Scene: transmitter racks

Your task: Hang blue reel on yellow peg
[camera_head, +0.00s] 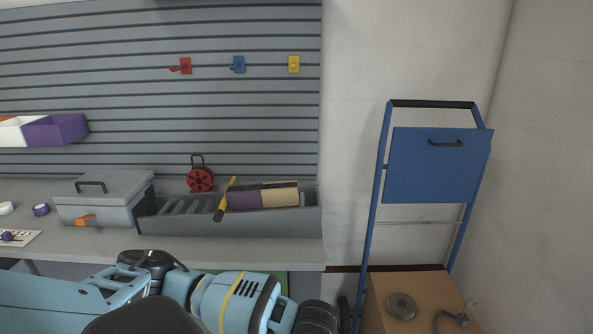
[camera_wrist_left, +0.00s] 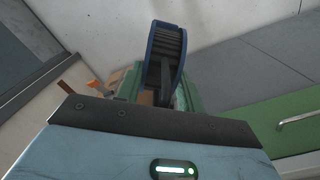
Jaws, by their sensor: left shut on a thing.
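The blue reel (camera_wrist_left: 166,42) is in the left wrist view, with its blue rim and dark ribbed edge upright. My left gripper (camera_wrist_left: 158,88) is shut on it, with green fingers on both sides. In the head view my left arm reaches in low from the left; its fingers and the reel are out of sight there. The yellow peg (camera_head: 294,64) is on the slatted wall panel at upper right, the rightmost of three pegs, and it looks bare. My right gripper is in neither view.
A blue peg (camera_head: 238,64) and a red peg (camera_head: 184,66) are left of the yellow one. The bench (camera_head: 290,250) holds a grey toolbox (camera_head: 100,202), a red reel (camera_head: 200,179) and a long tray (camera_head: 311,216). A blue folding frame (camera_head: 437,166) and cardboard box (camera_head: 421,312) stand right.

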